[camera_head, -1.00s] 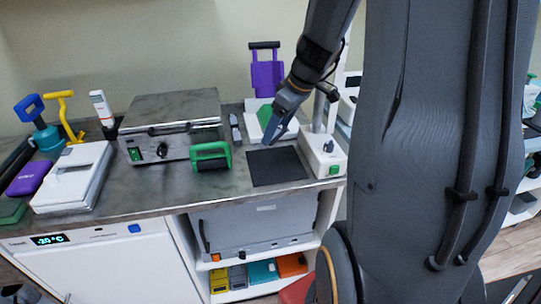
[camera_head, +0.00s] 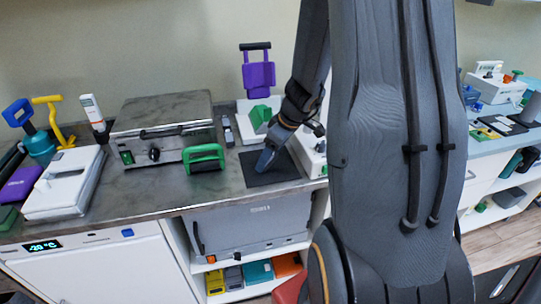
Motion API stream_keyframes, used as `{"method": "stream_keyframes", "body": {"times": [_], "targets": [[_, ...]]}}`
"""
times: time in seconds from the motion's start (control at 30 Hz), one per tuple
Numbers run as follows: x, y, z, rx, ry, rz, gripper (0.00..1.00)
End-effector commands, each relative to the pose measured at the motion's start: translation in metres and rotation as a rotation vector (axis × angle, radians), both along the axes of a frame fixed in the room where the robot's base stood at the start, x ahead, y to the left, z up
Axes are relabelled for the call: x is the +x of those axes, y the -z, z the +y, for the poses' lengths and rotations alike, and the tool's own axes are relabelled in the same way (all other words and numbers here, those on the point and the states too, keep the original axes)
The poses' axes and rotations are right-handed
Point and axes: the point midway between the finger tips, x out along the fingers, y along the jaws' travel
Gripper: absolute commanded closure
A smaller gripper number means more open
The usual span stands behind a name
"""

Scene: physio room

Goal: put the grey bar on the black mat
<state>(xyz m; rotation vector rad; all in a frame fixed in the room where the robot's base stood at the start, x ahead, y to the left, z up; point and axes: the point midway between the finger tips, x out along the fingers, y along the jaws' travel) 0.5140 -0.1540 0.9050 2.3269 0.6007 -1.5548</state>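The black mat (camera_head: 287,178) lies flat on the grey counter, right of the green-handled block. My gripper (camera_head: 265,162) points down over the mat's left part, with its tip at or just above the surface. It is seen side-on, so I cannot tell whether its fingers are open or hold anything. A small, narrow grey piece (camera_head: 228,131) lies on the counter behind the mat, beside the metal box. It may be the grey bar, but it is too small to be sure.
A metal box (camera_head: 160,125) and a green-handled block (camera_head: 204,158) stand left of the mat. A white device (camera_head: 313,158) is close on its right. A white base with a green block (camera_head: 260,118) and a purple piece (camera_head: 258,75) are behind.

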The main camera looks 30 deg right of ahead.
Motion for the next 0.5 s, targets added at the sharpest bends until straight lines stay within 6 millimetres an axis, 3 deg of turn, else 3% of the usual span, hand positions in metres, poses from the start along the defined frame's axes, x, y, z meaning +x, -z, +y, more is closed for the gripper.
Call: {"method": "stream_keyframes", "body": {"times": [0.23, 0.27, 0.3, 0.37, 0.5], "targets": [[0.0004, 0.0030, 0.0002, 0.000, 0.000, 0.000, 0.52], [0.0002, 0.0031, 0.0002, 0.000, 0.000, 0.000, 0.29], [0.0001, 0.0025, 0.0003, 0.000, 0.000, 0.000, 0.22], [0.0000, 0.0022, 0.0002, 0.000, 0.000, 0.000, 0.12], [0.0000, 0.0021, 0.0002, 0.000, 0.000, 0.000, 0.12]]}}
